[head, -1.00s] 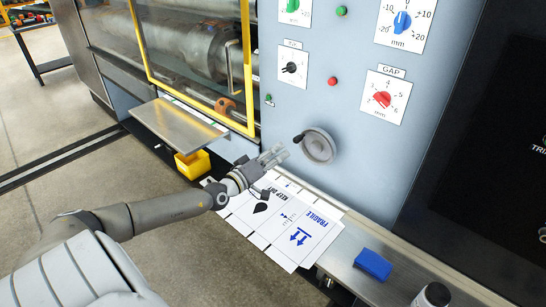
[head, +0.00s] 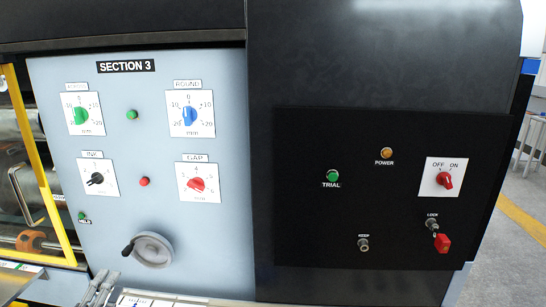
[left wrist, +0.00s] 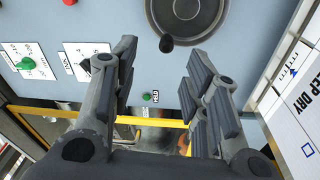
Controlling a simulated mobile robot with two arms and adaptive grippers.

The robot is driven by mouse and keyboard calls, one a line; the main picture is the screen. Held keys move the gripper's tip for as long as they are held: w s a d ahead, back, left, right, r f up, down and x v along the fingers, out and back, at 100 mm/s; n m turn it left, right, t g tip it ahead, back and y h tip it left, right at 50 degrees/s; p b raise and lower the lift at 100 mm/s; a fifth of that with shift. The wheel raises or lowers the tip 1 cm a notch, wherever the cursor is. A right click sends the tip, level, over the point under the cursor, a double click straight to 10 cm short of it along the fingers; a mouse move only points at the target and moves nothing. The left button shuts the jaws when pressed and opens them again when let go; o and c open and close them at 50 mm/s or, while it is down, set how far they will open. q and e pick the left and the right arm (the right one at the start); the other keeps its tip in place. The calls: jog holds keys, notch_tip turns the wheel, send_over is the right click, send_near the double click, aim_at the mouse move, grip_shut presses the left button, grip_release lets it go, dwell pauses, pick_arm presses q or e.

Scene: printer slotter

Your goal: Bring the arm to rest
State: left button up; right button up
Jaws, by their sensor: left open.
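My left gripper (head: 98,288) shows at the bottom left of the head view, below the handwheel (head: 148,250) on the grey control panel. In the left wrist view its two fingers (left wrist: 158,85) stand wide apart with nothing between them. The handwheel also shows in that view (left wrist: 188,18), beyond the fingertips and apart from them. Most of my left arm is out of the head view. My right gripper is in neither view.
The Section 3 panel (head: 225,235) carries several dials and buttons. A black panel (head: 300,230) to its right has a power light, switches and a red key tag (head: 442,243). Printed cardboard (left wrist: 295,115) lies close to my left gripper. A yellow frame (head: 45,165) stands at the left.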

pick_arm(q)
jog(key=s+d+f+n+g+y, duration=0.4)
jog(key=s+n, duration=0.3)
jog(key=n, duration=1)
jog(key=s+d+f+n+g+y, duration=0.25)
jog(key=s+f+n+g, duration=0.35)
jog(key=n, duration=1.2)
jog(key=s+d+f+n+g+h, duration=0.2)
jog(key=s+d+n+g+h, duration=0.15)
jog(key=s+d+n, duration=0.5)
jog(key=s+d+f+n+g+h, duration=0.2)
jog(key=s+d+f+n+h, duration=0.15)
jog(key=s+d+n, duration=0.55)
notch_tip(320, 180, down, 26)
jog(key=s+a+g+b, duration=0.1)
jog(key=s+b, duration=0.1)
jog(key=s+a+f+g, duration=0.1)
jog(key=s+a+f, duration=0.2)
jog(key=s+f, duration=1.3)
jog(key=shift+s+f+n+b, duration=0.15)
jog(key=shift+f+n+b, duration=0.25)
jog(key=shift+f, duration=0.45)
